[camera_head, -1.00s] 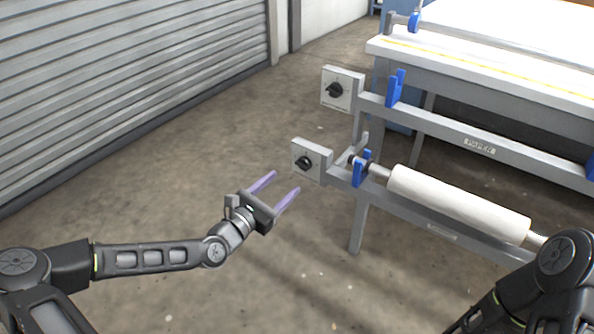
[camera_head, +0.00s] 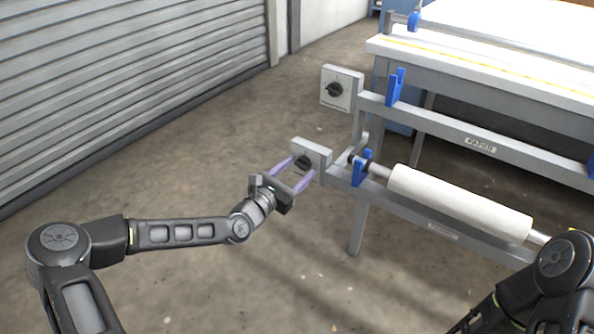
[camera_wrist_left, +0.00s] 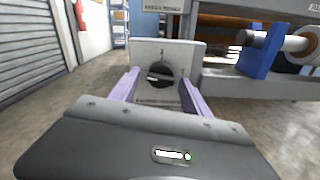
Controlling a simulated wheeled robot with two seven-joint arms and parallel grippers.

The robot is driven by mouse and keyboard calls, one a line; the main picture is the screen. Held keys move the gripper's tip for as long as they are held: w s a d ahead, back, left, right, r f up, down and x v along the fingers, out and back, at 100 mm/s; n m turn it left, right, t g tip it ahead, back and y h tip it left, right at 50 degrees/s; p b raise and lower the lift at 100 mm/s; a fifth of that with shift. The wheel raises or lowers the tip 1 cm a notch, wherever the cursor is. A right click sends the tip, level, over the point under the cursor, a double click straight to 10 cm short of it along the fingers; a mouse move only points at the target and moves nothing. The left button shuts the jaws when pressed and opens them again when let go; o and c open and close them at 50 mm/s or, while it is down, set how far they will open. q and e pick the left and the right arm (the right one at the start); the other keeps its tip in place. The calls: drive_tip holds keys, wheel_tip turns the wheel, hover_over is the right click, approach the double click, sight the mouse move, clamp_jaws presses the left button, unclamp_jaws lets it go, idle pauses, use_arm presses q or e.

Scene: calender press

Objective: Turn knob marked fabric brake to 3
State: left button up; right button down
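Two grey plates with black knobs stand at the left end of the press frame. The lower knob (camera_head: 303,162) sits on the lower plate (camera_head: 322,153); the upper knob (camera_head: 334,89) is on the plate above. In the left wrist view the lower knob (camera_wrist_left: 159,74) is straight ahead, with small marks around it and a label below too small to read. My left gripper (camera_head: 302,168) is open, its purple fingers on either side of the lower knob, close to the plate. I cannot tell whether they touch it. My right gripper is out of view; only part of that arm shows.
A white roll (camera_head: 458,204) rests in a blue bracket (camera_head: 361,168) right of the lower plate. A rail marked PAPER (camera_head: 480,145) runs above it. The grey shutter (camera_head: 130,75) is at left, with open floor between.

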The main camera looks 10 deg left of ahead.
use_arm(q)
clamp_jaws()
idle(0.4)
